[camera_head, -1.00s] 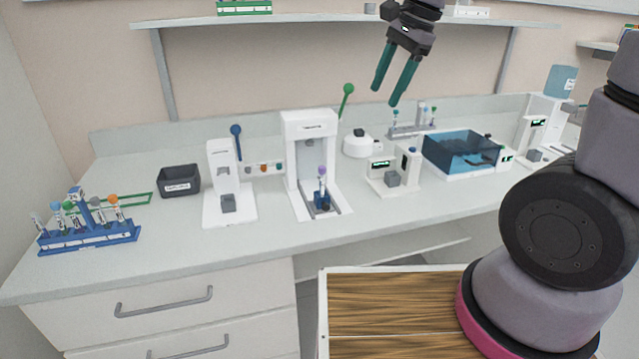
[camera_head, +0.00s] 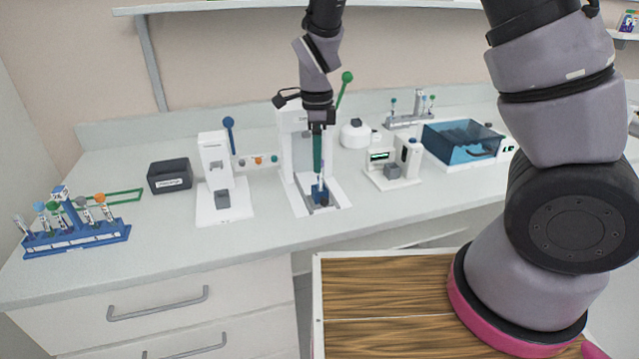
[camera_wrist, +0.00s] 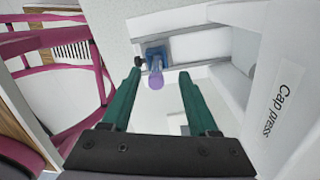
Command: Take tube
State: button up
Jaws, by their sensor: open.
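A tube with a purple cap (camera_wrist: 156,80) stands in a small blue holder (camera_wrist: 155,54) at the cap press (camera_wrist: 279,112). In the head view the blue holder (camera_head: 320,196) sits on the press base, and my gripper hides most of the tube and part of the white press (camera_head: 293,150). My gripper (camera_head: 317,172) points down just above the holder. In the wrist view my gripper (camera_wrist: 160,80) is open, with one green finger on each side of the purple cap in the picture. I cannot tell whether the fingertips touch the tube.
A blue rack with several tubes (camera_head: 76,240) stands at the left. A dark box (camera_head: 170,175), a white device with a blue lever (camera_head: 224,205) and a small white device (camera_head: 393,181) stand near the press. A blue water bath (camera_head: 463,143) is at the right.

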aim_at(319, 175)
jog(key=f, duration=0.4)
jog(key=shift+s+d+f, duration=0.1)
jog(key=shift+s+d, duration=0.1)
jog(key=shift+d, duration=0.15)
jog(key=shift+f, duration=0.6)
grip_shut()
